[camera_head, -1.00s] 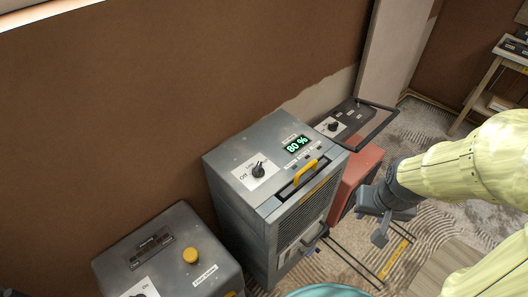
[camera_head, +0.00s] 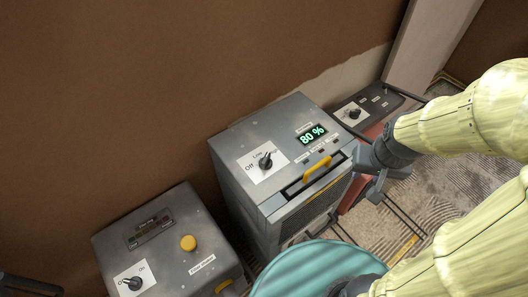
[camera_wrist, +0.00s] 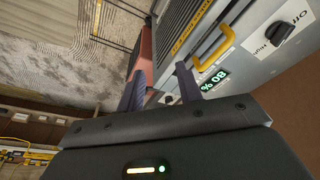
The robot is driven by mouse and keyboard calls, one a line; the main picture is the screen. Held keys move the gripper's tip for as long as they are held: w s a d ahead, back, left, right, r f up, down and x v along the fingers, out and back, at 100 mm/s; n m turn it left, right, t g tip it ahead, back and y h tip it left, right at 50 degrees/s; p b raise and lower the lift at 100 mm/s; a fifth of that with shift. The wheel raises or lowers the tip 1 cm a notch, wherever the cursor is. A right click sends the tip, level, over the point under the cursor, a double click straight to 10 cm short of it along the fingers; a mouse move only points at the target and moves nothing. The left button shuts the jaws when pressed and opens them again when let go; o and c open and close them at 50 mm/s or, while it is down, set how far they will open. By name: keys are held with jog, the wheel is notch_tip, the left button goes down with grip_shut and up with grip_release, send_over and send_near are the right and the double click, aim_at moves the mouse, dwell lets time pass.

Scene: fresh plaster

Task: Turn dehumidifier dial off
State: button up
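The dehumidifier (camera_head: 232,185) is a grey box with a green 80 % display (camera_head: 311,134) and a yellow handle (camera_head: 317,169) on top. Its black dial (camera_head: 265,161) sits on a white label marked Off, Low and High; the pointer looks turned away from Off, but its exact setting is hard to tell. My gripper (camera_head: 374,188) is beside the right front corner of the dehumidifier, apart from the dial. In the wrist view my gripper (camera_wrist: 160,88) has its two fingers spread and nothing between them; the dial (camera_wrist: 278,33) shows at upper right.
Another grey machine (camera_head: 165,240) with a yellow button and its own dial stands at lower left. A teal round container (camera_head: 312,270) is in front. A red unit (camera_head: 369,132) with a black panel stands behind my gripper. The brown wall (camera_head: 130,80) is close behind the machines.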

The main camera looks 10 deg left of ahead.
notch_tip(320, 180, up, 6)
jog(key=m+g+p, duration=0.2)
jog(key=g+p, duration=0.1)
jog(key=p, duration=0.7)
send_over(266, 158)
jog(key=shift+f, duration=0.1)
notch_tip(266, 158, down, 17)
jog(key=p, duration=0.3)
jog(key=shift+f, duration=0.1)
